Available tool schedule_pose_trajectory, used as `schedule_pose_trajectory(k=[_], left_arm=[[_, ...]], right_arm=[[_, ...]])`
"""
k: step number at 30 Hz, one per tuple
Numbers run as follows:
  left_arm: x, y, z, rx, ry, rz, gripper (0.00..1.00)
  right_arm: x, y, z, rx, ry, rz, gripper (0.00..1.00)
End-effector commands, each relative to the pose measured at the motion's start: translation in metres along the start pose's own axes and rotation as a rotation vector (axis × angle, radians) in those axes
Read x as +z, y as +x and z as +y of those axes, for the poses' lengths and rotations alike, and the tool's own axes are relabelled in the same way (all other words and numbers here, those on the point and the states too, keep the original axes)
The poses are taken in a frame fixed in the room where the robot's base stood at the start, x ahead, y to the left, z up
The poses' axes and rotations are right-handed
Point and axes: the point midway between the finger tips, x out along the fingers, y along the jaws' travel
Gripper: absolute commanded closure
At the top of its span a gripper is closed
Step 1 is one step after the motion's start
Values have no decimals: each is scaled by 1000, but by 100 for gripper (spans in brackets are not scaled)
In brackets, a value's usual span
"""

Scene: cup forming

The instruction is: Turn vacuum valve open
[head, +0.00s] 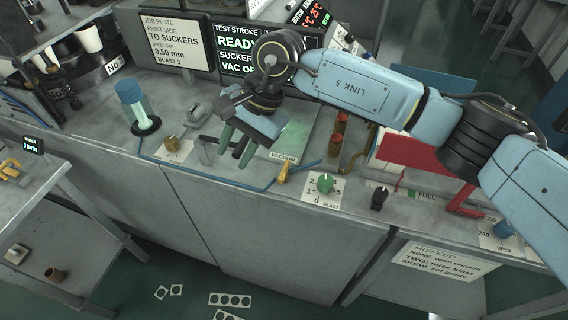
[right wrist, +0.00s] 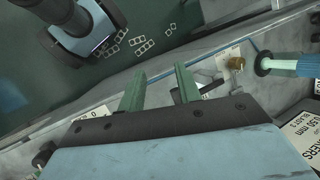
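The vacuum valve shows in the head view as a small yellow lever (head: 284,173) just below a white VACUUM label (head: 284,157) on the bench's front edge, beside a blue hose. My right gripper (head: 235,150) hangs over the bench to the left of the lever, with its green fingers pointing down and toward the front edge. In the right wrist view the fingers (right wrist: 158,72) stand apart with nothing held between them. The gripper is not touching the lever. I cannot make out the lever in the right wrist view. My left gripper is not in view.
A brass knob (head: 172,143) and a blue cylinder (head: 133,100) stand left of the gripper. A green BLAST dial (head: 325,183) and a black knob (head: 379,197) lie to the right. Behind is a screen (head: 236,48) reading READY, partly hidden by my arm.

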Motion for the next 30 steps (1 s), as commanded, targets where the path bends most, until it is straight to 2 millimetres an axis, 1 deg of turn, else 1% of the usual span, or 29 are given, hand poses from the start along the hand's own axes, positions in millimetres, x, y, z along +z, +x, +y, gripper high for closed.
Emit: schedule_pose_trajectory(k=[1,3,4,7,9,11,14,17,24,27,30], left_arm=[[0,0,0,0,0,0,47],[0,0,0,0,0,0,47],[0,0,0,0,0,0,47],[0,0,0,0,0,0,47],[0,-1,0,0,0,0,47],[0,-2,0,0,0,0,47],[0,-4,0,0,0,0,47],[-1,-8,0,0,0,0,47],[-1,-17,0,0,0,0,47],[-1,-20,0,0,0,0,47],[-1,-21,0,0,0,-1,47]], right_arm=[[-23,-14,10,91,-39,101,66],[-47,-30,24,201,-75,202,66],[-55,-37,28,239,-86,234,66],[-72,-53,39,328,-102,306,66],[-77,-57,44,357,-108,326,66],[-80,-55,46,367,-109,332,66],[-84,-44,51,367,-107,328,66],[-89,-27,57,366,-107,326,66],[-106,19,73,364,-107,325,66],[-112,35,79,363,-107,326,66],[-116,46,83,363,-108,327,66]])
